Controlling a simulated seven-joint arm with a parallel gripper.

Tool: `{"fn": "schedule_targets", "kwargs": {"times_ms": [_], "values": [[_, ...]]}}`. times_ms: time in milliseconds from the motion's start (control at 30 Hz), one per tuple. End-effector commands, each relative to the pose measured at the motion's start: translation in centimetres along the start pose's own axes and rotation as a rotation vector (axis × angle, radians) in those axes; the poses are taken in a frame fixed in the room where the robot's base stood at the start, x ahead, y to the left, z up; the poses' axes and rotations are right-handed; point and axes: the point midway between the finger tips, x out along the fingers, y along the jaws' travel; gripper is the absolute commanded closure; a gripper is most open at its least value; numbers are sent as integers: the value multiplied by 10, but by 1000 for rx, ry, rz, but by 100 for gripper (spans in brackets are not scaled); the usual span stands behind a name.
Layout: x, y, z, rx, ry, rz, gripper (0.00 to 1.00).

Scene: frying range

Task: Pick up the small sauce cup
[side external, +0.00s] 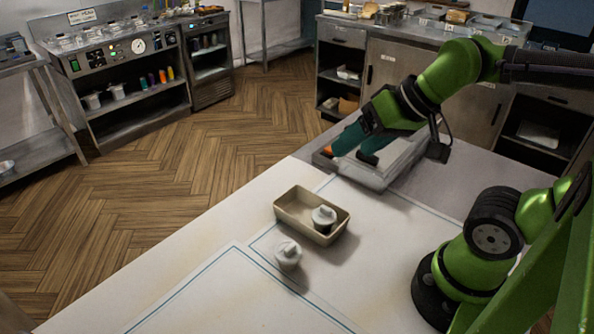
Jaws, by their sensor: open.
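Two small pale grey cups with lids or knobbed tops are in view; I cannot tell which is the sauce cup of the task. One small cup (288,256) stands on the white worktop, just in front of a tan tray. The other small cup (323,217) is inside the tan tray (284,211), at its right end. The fingers hide part of the bin.
The white worktop (190,250) has blue outlines and is clear at front left. An orange item (327,151) shows by the bin's left end. A range with knobs (130,45) and a steel counter (400,31) stand behind, across a wooden floor.

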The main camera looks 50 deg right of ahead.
Motion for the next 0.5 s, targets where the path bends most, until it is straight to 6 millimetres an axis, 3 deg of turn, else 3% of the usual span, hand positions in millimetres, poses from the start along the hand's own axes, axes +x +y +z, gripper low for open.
{"fn": "schedule_targets", "kwargs": {"times_ms": [100,367,500], "values": [[0,0,0,0,0,0,22],[0,0,0,-1,0,-1,22],[12,-8,8,-34,-65,-3,22]]}}
